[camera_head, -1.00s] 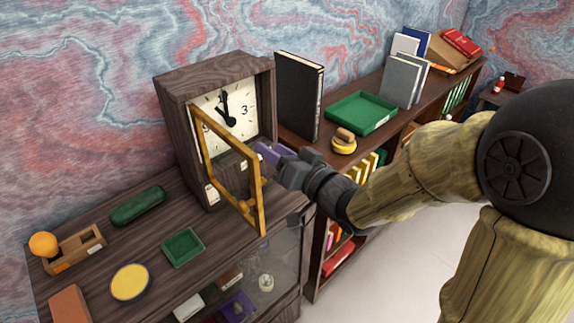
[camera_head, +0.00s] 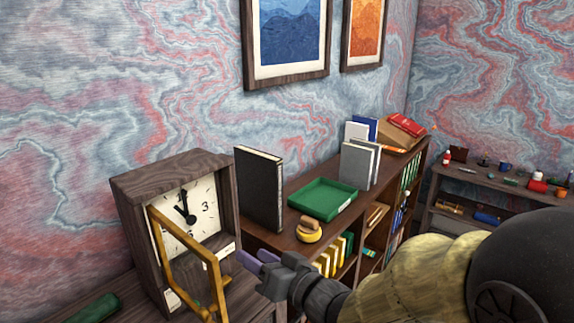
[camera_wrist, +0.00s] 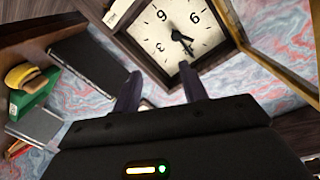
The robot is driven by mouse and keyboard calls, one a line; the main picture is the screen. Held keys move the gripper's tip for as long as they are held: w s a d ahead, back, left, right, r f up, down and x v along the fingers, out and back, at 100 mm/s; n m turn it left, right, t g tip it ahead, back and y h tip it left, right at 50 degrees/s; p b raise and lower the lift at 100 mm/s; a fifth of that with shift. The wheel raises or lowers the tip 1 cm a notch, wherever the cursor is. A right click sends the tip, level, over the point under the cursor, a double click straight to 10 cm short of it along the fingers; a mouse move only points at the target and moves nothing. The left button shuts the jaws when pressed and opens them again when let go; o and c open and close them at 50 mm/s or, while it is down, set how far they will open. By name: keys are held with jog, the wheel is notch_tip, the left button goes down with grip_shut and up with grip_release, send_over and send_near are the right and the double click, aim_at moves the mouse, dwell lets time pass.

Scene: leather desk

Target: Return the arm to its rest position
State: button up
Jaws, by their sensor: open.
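My gripper (camera_head: 252,263) is open and empty in the head view, just right of the wooden clock (camera_head: 178,166). Its two fingers (camera_wrist: 160,92) show apart in the wrist view, with the clock face (camera_wrist: 178,32) beyond them. The clock's yellow-framed door (camera_head: 190,262) stands swung open at its front. My gripper is near the clock's right front side. I cannot tell whether it touches the clock. My arm reaches in from the lower right.
Right of the clock are a black book (camera_head: 259,188), a green tray (camera_head: 322,199) and a yellow round object with a brown top (camera_head: 309,230) on a shelf unit. Grey and white books (camera_head: 360,162) stand behind. A second desk (camera_head: 470,208) with small items is at the far right.

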jog(key=w+d+f+m+g+h, duration=0.1)
jog(key=w+d+f+m+h, duration=0.15)
jog(key=d+f+h, duration=0.9)
jog(key=s+d+f+m+g+h, duration=0.1)
jog(key=s+d+f+g, duration=0.4)
jog(key=s+d, duration=0.5)
jog(key=s+g, duration=0.1)
jog(key=g, duration=0.1)
jog(key=shift+s+d+f+g, duration=0.2)
jog(key=shift+d+g, duration=0.1)
jog(key=shift+d, duration=0.05)
jog(key=shift+w+m+h, duration=0.1)
jog(key=shift+m+h, duration=0.15)
